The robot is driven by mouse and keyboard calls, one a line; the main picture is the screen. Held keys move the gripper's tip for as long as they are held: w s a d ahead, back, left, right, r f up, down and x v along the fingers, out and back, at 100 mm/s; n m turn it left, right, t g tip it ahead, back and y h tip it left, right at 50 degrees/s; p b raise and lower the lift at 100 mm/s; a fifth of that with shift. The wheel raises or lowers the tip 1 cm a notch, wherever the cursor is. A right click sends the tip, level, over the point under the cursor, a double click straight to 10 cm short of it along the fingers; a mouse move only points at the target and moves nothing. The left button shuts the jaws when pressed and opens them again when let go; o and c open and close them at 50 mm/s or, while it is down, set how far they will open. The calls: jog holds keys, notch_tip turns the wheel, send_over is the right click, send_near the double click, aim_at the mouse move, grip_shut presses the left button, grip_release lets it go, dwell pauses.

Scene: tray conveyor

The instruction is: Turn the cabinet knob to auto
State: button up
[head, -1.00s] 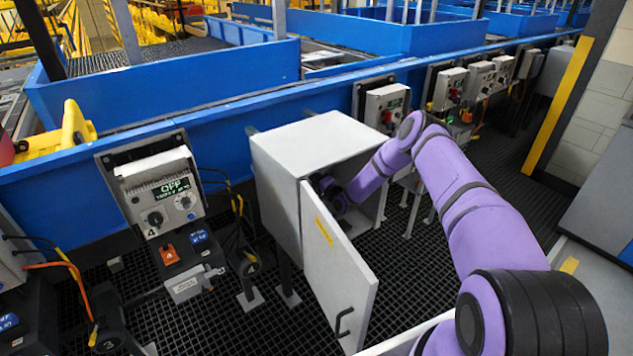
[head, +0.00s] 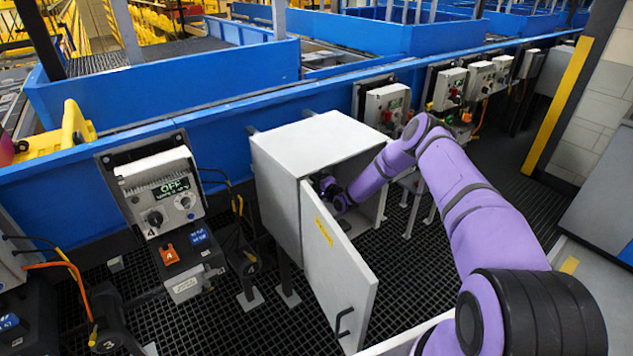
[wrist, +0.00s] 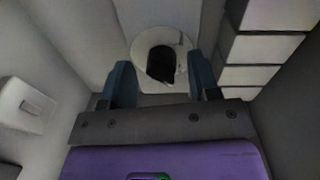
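The grey cabinet (head: 278,203) stands in the middle of the head view with its door (head: 338,270) swung open. My arm reaches into it, and my gripper (wrist: 158,64) is largely hidden there by the cabinet and arm. In the wrist view, a dark knob (wrist: 161,66) sits on a pale round plate (wrist: 150,38) on the inner back wall. My two blue-grey fingers are apart, one on each side of the knob in the picture. I cannot tell whether they touch it. The knob's setting is not readable.
Inside the cabinet, a white box (wrist: 25,104) is at left and stacked grey blocks (wrist: 262,47) are at right. Outside, a control box (head: 160,190) shows OFF on its display. A blue conveyor wall (head: 225,125) runs behind the cabinet.

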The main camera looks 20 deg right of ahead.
jog(key=shift+s, duration=0.1)
jog(key=v, duration=1)
jog(key=shift+s, duration=0.3)
jog(key=shift+d, duration=0.1)
